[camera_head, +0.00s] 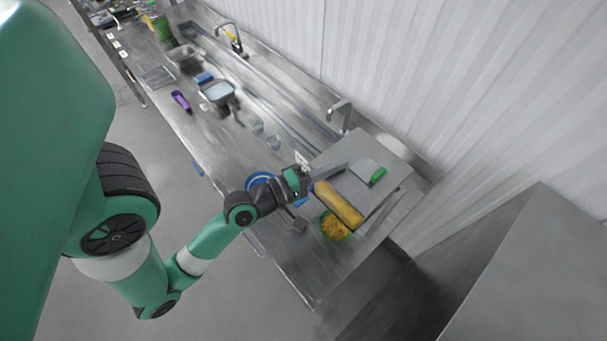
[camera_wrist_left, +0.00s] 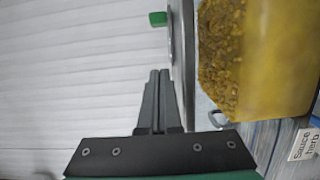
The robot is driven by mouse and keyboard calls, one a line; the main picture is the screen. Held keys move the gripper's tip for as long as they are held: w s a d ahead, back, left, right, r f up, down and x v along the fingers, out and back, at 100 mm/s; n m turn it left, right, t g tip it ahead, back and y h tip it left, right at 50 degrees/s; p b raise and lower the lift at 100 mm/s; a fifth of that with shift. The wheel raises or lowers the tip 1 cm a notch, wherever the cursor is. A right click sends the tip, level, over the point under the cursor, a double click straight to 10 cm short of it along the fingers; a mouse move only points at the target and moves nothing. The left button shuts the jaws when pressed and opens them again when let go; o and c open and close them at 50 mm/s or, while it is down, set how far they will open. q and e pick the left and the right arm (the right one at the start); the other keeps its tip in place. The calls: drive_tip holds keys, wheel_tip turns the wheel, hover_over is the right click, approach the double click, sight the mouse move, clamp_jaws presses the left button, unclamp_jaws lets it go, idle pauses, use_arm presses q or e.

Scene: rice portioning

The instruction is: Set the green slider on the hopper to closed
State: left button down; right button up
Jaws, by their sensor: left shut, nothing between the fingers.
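The green slider (camera_head: 377,175) shows as a small green handle at the edge of a light grey plate, on the grey boxy unit (camera_head: 345,150) at the right of the counter. It also shows in the left wrist view (camera_wrist_left: 158,19), ahead of my fingertips and apart from them. A yellow see-through hopper (camera_head: 338,204) stands beside the unit. In the left wrist view the hopper (camera_wrist_left: 255,60) fills the upper right, with grains inside. My right gripper is out of view.
A green-rimmed bowl of yellow-orange food (camera_head: 333,227) stands beside the hopper. A blue ring-shaped item (camera_head: 259,180) lies near my wrist. A tap (camera_head: 339,112) stands behind the gripper. A white wall runs along the back. A purple item (camera_head: 180,100) lies farther left.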

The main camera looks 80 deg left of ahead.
use_arm(q)
drive_tip(key=v, duration=0.7)
drive_tip(key=shift+w+d, duration=0.2)
drive_tip(key=shift+d, duration=0.1)
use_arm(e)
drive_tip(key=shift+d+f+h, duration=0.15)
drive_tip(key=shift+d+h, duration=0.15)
